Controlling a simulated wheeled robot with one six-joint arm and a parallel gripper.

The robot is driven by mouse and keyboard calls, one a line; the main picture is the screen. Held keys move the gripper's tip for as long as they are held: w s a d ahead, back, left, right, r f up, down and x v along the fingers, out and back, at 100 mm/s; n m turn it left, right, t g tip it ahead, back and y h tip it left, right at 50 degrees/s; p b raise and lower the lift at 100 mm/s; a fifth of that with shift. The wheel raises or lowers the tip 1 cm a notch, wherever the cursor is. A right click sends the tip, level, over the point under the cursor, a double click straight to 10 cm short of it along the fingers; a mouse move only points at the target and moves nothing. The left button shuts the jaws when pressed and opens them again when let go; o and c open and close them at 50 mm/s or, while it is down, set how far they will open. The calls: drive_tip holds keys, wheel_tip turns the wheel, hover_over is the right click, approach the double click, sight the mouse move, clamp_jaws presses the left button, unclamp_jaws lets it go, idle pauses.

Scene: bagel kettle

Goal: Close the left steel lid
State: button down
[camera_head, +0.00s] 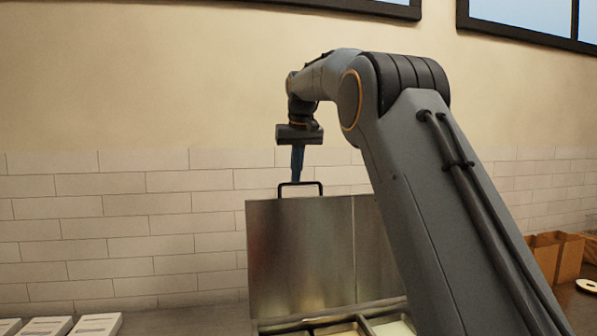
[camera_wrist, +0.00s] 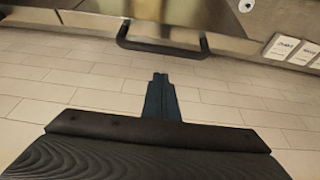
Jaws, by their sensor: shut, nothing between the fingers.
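The left steel lid (camera_head: 300,255) stands open and upright in the head view, in front of the tiled wall. A black handle (camera_head: 300,184) sits on its top edge. The handle also shows in the wrist view (camera_wrist: 162,47), with the lid's metal edge (camera_wrist: 190,20) above it in the picture. My gripper (camera_head: 297,180) is shut and empty, pointing down close to the handle. In the wrist view the closed fingers (camera_wrist: 160,77) end just short of the handle, with a small gap in the picture. The arm hides part of the steel to the right.
Below the lid is an open steel counter unit with compartments (camera_head: 340,328). White boxes (camera_head: 95,325) lie at the lower left. Brown paper bags (camera_head: 556,256) and a white ring-shaped item (camera_head: 587,286) are at the right. The tiled wall (camera_head: 130,215) stands close behind the lid.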

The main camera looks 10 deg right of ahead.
drive_tip(key=shift+s+r+p, duration=0.1)
drive_tip(key=shift+s+p, duration=0.4)
drive_tip(key=shift+s, duration=1.1)
